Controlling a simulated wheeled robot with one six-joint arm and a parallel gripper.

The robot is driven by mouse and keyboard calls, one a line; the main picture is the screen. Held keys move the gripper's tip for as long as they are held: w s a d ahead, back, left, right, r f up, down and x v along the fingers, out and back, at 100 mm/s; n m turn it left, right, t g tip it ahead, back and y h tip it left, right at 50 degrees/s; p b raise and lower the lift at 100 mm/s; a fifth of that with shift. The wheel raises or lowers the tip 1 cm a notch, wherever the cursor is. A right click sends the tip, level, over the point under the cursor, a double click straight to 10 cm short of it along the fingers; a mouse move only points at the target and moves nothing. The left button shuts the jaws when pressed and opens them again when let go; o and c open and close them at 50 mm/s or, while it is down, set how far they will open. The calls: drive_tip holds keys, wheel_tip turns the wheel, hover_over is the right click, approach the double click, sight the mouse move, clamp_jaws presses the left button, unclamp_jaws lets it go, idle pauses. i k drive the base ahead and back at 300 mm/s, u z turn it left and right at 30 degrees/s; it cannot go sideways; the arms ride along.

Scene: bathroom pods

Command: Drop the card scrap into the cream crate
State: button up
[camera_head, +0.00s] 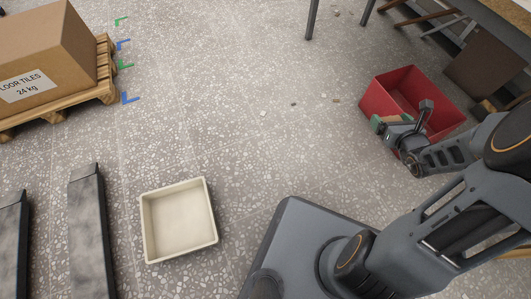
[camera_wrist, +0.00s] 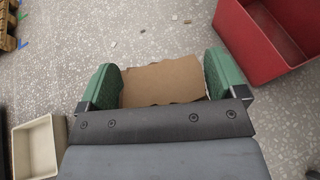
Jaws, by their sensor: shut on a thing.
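The brown card scrap (camera_wrist: 162,84) is held between the green fingers of my gripper (camera_wrist: 160,82) in the wrist view. My gripper is shut on it, with a finger at each side. In the head view my gripper (camera_head: 380,122) is at the right, seen in front of the red crate's near-left side; the card is hard to make out there. The cream crate (camera_head: 148,228) stands on the floor at lower centre-left and looks empty. It also shows in the wrist view (camera_wrist: 15,150) at lower left, apart from my gripper.
A red crate (camera_head: 378,94) stands on the right near a table. A pallet (camera_head: 105,85) bears a large cardboard box (camera_head: 45,50) at upper left. Two dark fork-like bars (camera_head: 90,235) lie left of the cream crate. The middle floor is mostly clear, with several small scraps.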

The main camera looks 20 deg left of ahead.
sight(187, 220)
drive_tip(key=u, duration=0.05)
drive_tip(key=i, duration=0.55)
drive_tip(key=u, duration=3.85)
drive_tip(key=i, duration=0.5)
drive_tip(key=z, duration=0.15)
